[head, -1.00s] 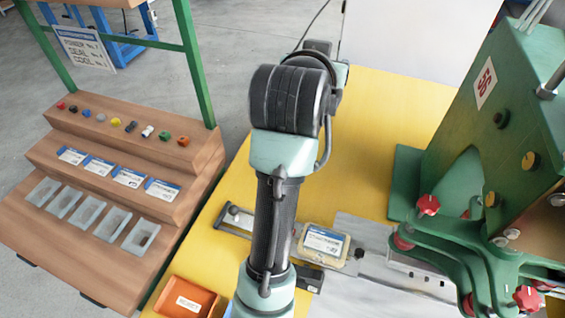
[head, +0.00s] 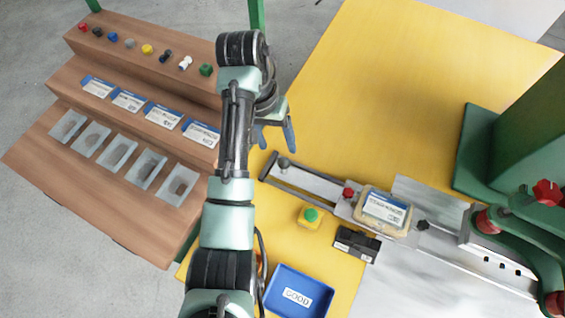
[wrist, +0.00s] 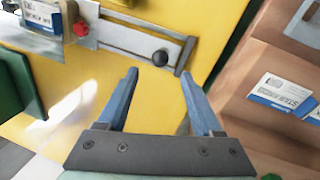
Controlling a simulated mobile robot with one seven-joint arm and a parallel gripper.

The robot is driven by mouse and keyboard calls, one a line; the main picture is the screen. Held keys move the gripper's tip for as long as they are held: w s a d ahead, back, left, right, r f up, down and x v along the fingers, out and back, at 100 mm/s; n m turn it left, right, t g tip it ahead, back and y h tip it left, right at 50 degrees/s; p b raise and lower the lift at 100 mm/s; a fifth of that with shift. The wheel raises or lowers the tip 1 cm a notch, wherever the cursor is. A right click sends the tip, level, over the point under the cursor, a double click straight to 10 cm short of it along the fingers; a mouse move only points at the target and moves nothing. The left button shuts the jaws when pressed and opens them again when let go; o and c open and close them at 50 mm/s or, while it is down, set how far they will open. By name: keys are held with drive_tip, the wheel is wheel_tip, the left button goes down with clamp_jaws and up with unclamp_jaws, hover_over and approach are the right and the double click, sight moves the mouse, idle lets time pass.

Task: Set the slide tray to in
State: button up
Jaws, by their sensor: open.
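The slide tray (head: 340,209) is a grey metal plate on a rail left of the green press in the head view. It carries a pale part with a blue-and-white label (head: 385,208) and a red knob (head: 348,192). A round dark knob (head: 284,162) stands near the rail's left end; it also shows in the wrist view (wrist: 160,58). My gripper (head: 276,140) is open and empty, its blue fingers just beyond that end of the rail. In the wrist view my fingertips (wrist: 158,72) are apart on either side of the knob's line, with no clear contact.
The green press (head: 510,150) with red knobs stands at the right. A green button on a yellow box (head: 309,217), a black block (head: 357,243) and a blue GOOD bin (head: 298,295) lie in front of the rail. A stepped wooden rack (head: 120,140) stands left. The yellow table behind the rail is clear.

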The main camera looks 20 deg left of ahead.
sight(282, 160)
drive_tip(key=f, duration=0.3)
drive_tip(key=d+f, duration=0.1)
drive_tip(key=f, duration=0.3)
drive_tip(key=shift+w+d+f, duration=0.1)
drive_tip(key=shift+d, duration=0.1)
clamp_jaws()
idle(1.1)
